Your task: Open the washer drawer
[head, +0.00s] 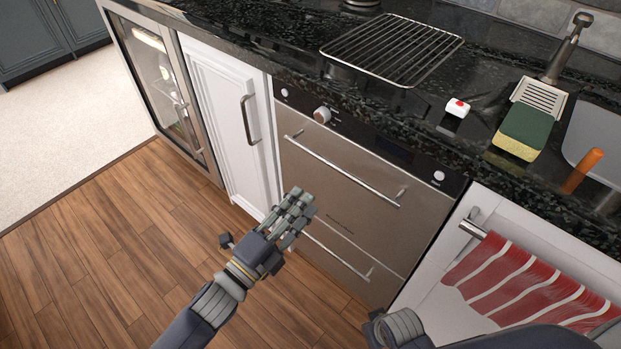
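The washer (340,200) is a stainless steel front under the black counter, with a dark control strip and a knob along its top. Its upper drawer has a long bar handle (342,170), and its lower drawer has a second bar handle (337,254). Both drawers look shut. My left gripper (262,222) is in front of the washer's left side, overlapping the left end of the lower handle in the head view. Its fingers are extended and spread from the thumb, with nothing held. Whether it touches the front I cannot tell. My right gripper is out of view; only part of that arm shows.
A white cabinet door (225,115) and a glass-fronted cooler (158,85) stand left of the washer. A striped red towel (525,285) hangs at the right. A wire rack (393,48) and a sponge (523,133) lie on the counter. Wooden floor at left is clear.

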